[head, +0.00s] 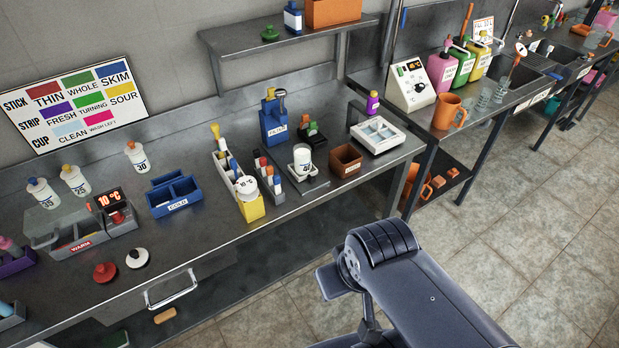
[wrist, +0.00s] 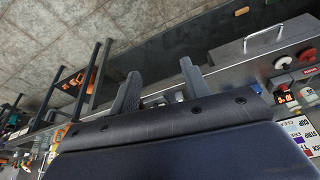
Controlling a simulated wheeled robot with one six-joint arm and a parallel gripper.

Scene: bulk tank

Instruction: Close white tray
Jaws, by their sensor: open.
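The white tray (head: 391,143) stands on the steel counter near its right end in the head view. Several pale compartments show inside its white rim, and I cannot make out a lid. In the wrist view my gripper (wrist: 160,84) is open, its two dark fingers apart with nothing held between them. Pale shapes lie beyond the fingers, partly hidden by my wrist, and I cannot tell whether the tray is among them. In the head view my arm is at the lower right, in front of the counter, and the fingertips do not show.
A brown box (head: 346,160) stands left of the tray, and a purple bottle (head: 373,103) stands behind it. A wall shelf (head: 290,43) hangs above. An orange mug (head: 449,111) is on the counter to the right. The floor (head: 520,215) in front is clear.

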